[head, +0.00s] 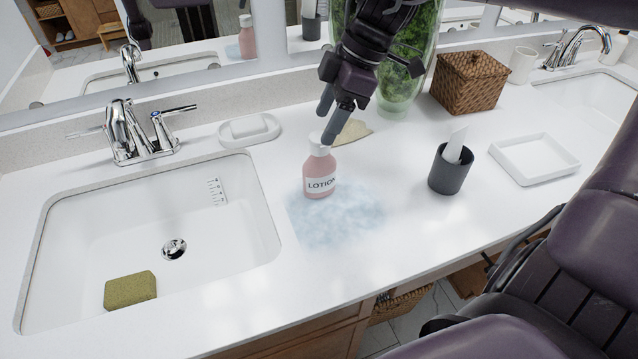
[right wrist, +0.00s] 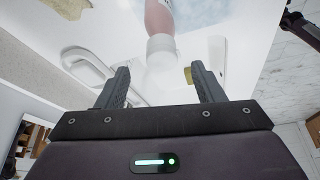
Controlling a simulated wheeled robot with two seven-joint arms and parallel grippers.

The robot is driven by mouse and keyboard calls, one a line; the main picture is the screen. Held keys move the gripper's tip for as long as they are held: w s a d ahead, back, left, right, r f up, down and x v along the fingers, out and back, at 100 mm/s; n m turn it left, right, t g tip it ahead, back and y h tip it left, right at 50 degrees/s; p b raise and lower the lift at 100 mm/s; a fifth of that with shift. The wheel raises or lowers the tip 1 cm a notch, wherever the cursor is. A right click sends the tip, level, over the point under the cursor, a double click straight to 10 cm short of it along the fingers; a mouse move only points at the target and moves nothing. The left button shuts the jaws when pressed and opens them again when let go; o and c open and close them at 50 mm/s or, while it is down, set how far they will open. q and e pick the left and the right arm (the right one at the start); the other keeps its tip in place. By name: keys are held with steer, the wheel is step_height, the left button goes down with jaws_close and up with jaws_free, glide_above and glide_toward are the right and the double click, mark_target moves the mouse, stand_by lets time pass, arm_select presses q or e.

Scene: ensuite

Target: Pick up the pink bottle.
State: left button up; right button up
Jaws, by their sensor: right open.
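The pink lotion bottle (head: 318,175) with a white cap and a "LOTION" label stands upright on the white counter, at the edge of a bluish cloudy patch. My right gripper (head: 328,122) is open and reaches down just above the bottle's cap in the head view. In the right wrist view the bottle (right wrist: 158,22) points its white cap toward the gap between the two open fingers (right wrist: 160,88). The gripper holds nothing. My left gripper is not in view.
A sink (head: 75,235) with a green sponge (head: 130,291) lies left. A soap dish (head: 249,130) sits behind. A dark cup (head: 451,170), white tray (head: 535,160), wicker box (head: 470,84) and glass vase (head: 402,92) stand right. A beige piece (head: 352,132) lies behind the bottle.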

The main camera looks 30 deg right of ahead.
mark_target(316, 150)
steer(key=x, duration=0.4)
steer(key=p+x, duration=0.1)
steer(key=x, duration=0.1)
steer(key=shift+s+d+f, duration=0.1)
steer(key=shift+s+f, duration=0.1)
steer(key=shift+f, duration=0.15)
steer(key=shift+w+a+f, duration=0.15)
steer(key=shift+a+f, duration=0.1)
steer(key=shift+f, duration=0.2)
jaws_close()
